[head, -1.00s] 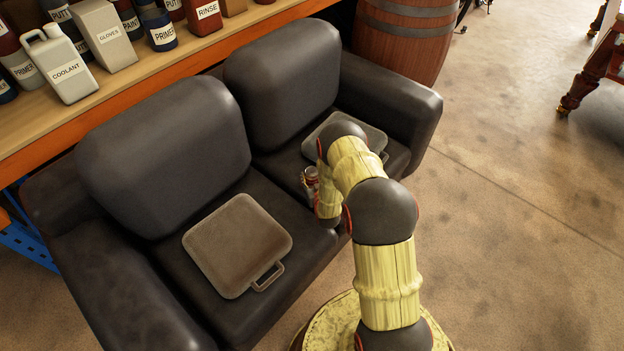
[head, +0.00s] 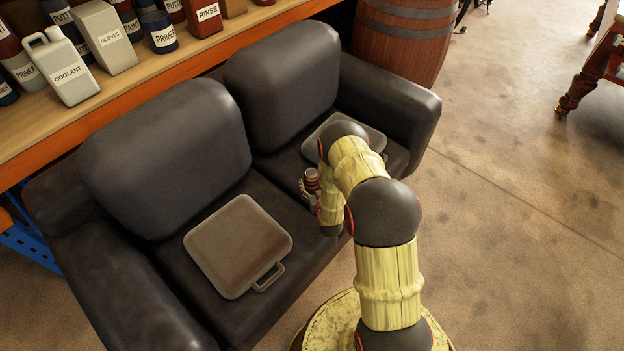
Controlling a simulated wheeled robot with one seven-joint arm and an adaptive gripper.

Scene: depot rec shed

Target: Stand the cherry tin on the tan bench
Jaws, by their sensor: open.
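A small dark-red tin with a pale band (head: 312,177), which looks like the cherry tin, shows just left of my forearm over the right seat of a dark sofa. My gripper (head: 308,191) is at this tin, open and mostly hidden behind my own arm. I cannot tell whether the tin touches the fingers or stands on the seat. A flat tan-brown slab with a handle (head: 238,247) lies on the left seat. A greyer slab (head: 372,137) lies on the right seat, partly covered by my arm. I see nothing that is clearly a tan bench.
The dark sofa (head: 165,160) has high back cushions and armrests. Behind it, an orange-edged wooden shelf (head: 130,95) holds several cans and jugs. A wooden barrel (head: 405,45) stands behind the right armrest. The floor at right (head: 510,210) is clear.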

